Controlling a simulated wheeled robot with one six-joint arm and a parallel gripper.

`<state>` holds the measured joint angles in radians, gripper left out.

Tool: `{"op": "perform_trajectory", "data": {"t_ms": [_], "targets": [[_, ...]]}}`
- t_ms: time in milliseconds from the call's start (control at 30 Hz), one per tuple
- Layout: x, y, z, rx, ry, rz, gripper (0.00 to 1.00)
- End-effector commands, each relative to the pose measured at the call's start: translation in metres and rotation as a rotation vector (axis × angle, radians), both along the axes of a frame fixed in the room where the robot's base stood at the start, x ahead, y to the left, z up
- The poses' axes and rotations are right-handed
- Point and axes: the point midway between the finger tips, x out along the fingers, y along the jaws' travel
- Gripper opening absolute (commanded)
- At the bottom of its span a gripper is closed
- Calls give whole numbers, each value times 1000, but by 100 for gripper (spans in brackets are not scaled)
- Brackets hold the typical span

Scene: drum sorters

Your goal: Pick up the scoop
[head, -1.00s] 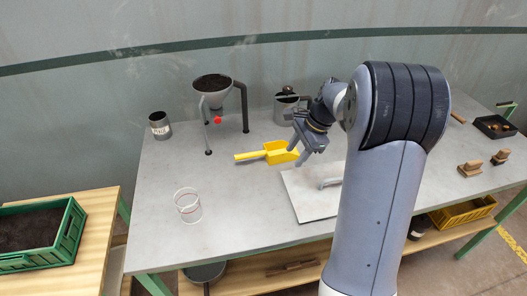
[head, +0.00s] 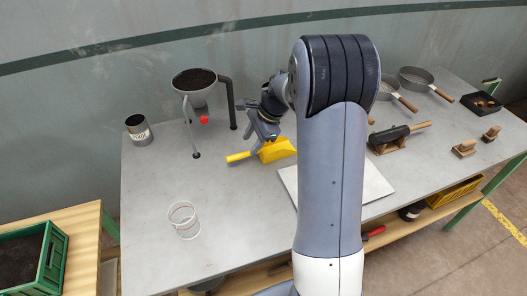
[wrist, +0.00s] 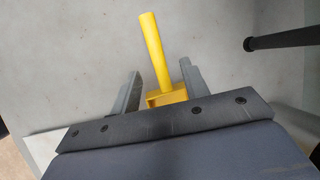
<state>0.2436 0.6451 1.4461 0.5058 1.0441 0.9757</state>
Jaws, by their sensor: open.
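The yellow scoop (head: 274,151) lies on the grey table, its handle (head: 238,157) pointing left in the head view. My gripper (head: 266,136) is above the scoop, near where the handle joins the scoop body. In the wrist view the scoop's handle (wrist: 155,48) runs up between the two spread fingers of my gripper (wrist: 160,90), with a gap on each side. The gripper is open and holds nothing. Most of the scoop body is hidden behind my gripper's palm in the wrist view.
A funnel of dark soil on a stand (head: 195,80) is just behind left of the gripper; a dark stand leg (wrist: 280,40) shows in the wrist view. A clear beaker (head: 184,220), a tin (head: 139,130) and a white board (head: 375,183) are on the table.

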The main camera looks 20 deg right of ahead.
Motion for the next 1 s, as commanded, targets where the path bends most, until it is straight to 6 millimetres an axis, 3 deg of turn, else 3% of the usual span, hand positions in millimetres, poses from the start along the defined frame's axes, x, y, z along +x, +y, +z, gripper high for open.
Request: {"op": "perform_trajectory", "data": {"t_ms": [300, 633, 1000], "targets": [[4, 17, -41, 1, 3, 1, 43], [5, 19, -47, 0, 1, 0, 42], [5, 19, -47, 0, 1, 0, 12]]}}
